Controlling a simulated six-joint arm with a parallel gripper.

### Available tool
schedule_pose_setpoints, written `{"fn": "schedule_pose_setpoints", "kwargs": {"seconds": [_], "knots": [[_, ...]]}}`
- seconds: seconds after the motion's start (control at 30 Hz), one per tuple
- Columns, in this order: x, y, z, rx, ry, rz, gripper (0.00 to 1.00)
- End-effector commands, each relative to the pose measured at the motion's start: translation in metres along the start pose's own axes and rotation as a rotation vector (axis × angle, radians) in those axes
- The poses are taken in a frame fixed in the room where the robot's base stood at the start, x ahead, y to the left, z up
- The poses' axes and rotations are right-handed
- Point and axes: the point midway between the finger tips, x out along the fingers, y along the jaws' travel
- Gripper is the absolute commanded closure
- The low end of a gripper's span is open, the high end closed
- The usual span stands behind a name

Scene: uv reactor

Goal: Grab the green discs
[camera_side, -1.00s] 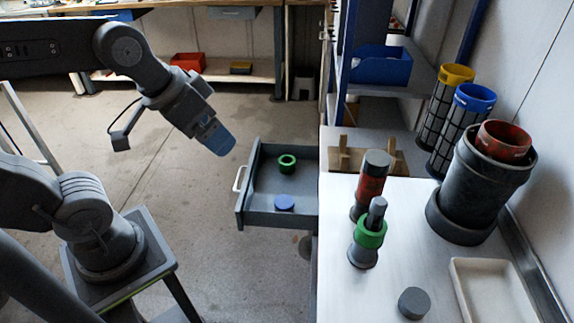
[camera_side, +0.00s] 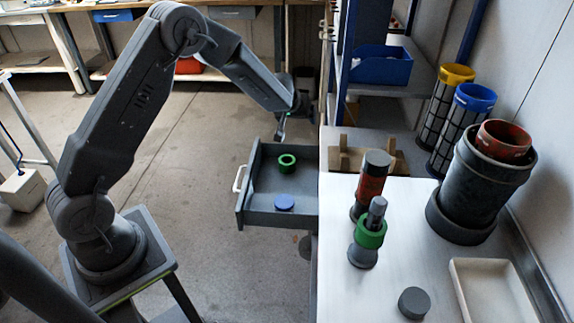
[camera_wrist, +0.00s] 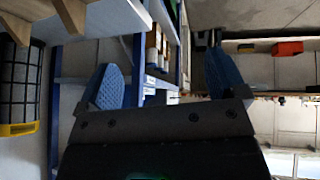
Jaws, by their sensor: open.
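A green ring-shaped disc (camera_side: 287,162) lies in the open grey drawer (camera_side: 262,217), in its back half, in the side view. A second green ring (camera_side: 370,233) sits around a grey post-like part (camera_side: 362,257) on the white bench. My gripper (camera_side: 281,138) is above the drawer's back left corner, apart from both green rings. In the wrist view its two blue fingers stand wide apart with nothing between them (camera_wrist: 158,85). No green disc shows clearly in the wrist view.
On the bench stand a red and grey cylinder (camera_side: 372,182), a dark round cap (camera_side: 414,302), a white tray (camera_side: 484,263) and a large dark vessel (camera_side: 487,187). A blue bin (camera_side: 381,68) sits on the shelf.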

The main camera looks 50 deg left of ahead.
Motion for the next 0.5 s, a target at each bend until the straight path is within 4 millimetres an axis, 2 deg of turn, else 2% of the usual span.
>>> {"fn": "schedule_pose_setpoints", "kwargs": {"seconds": [0.03,0.1,0.2,0.37,0.5], "knots": [[0.024,-0.015,0.016,-0.016,-0.048,-0.055,0.09],[0.044,-0.031,0.034,-0.03,-0.102,-0.112,0.09],[0.061,-0.045,0.051,-0.043,-0.156,-0.16,0.09],[0.077,-0.054,0.062,-0.05,-0.185,-0.184,0.09],[0.102,-0.058,0.067,-0.049,-0.185,-0.183,0.09]]}}
